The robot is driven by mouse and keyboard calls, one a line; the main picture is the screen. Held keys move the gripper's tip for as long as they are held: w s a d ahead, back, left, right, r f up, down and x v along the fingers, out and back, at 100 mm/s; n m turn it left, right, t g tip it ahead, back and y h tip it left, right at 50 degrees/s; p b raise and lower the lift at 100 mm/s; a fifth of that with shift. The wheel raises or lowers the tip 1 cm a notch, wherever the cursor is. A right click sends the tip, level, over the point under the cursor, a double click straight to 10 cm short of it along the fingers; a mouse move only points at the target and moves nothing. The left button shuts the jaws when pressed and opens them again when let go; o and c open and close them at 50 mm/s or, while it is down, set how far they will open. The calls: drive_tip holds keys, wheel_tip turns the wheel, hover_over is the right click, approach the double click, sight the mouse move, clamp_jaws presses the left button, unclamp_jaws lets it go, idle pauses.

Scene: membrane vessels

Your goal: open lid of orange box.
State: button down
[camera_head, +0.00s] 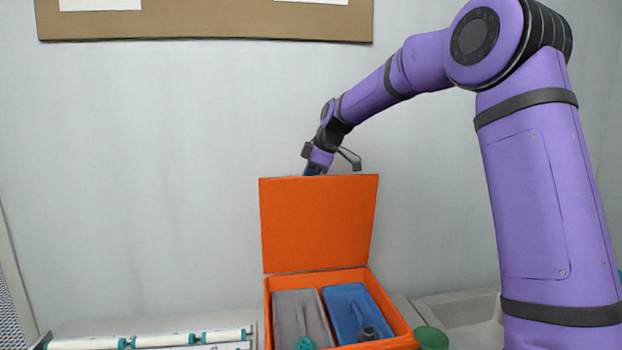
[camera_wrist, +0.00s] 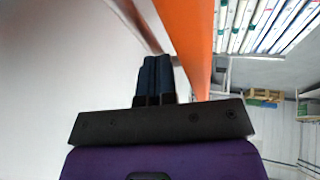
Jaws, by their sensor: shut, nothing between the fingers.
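The orange box (camera_head: 391,327) stands at the bottom centre of the head view. Its orange lid (camera_head: 318,224) stands upright at the back edge, swung open. Inside the box lie a grey piece (camera_head: 300,316) on the left and a blue piece (camera_head: 352,310) on the right. My gripper (camera_head: 314,171) is at the lid's top edge, its fingertips partly hidden behind the lid. In the wrist view my gripper (camera_wrist: 157,75) shows its dark fingers together and empty, close beside the orange lid (camera_wrist: 186,38). I cannot tell whether they touch it.
White tubes with teal bands (camera_head: 160,340) lie at the lower left. A green round object (camera_head: 431,338) stands right of the box, by a grey tray (camera_head: 460,317). The wall rises behind, with a brown board (camera_head: 205,22) at the top.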

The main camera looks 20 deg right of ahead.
drive_tip(key=shift+r, duration=0.1)
drive_tip(key=v, duration=1)
drive_tip(key=shift+s+d+r, duration=0.1)
drive_tip(key=shift+s+r, duration=0.1)
drive_tip(key=shift+r, duration=0.05)
drive_tip(key=shift+s, duration=0.25)
drive_tip(key=s+a+m+h, duration=0.1)
drive_tip(key=s+a+m, duration=0.15)
drive_tip(key=s, duration=0.75)
drive_tip(key=s+a+m+h, duration=0.2)
drive_tip(key=s+m, duration=0.2)
drive_tip(key=s, duration=0.6)
drive_tip(key=s+f+m, duration=0.4)
drive_tip(key=s+f, duration=0.1)
drive_tip(key=s, duration=0.5)
drive_tip(key=s+d+f+m, duration=0.1)
drive_tip(key=s+f+m, duration=0.3)
drive_tip(key=s, duration=0.7)
drive_tip(key=shift+d+f+t, duration=0.3)
drive_tip(key=shift+f+t, duration=0.1)
drive_tip(key=shift+f, duration=0.5)
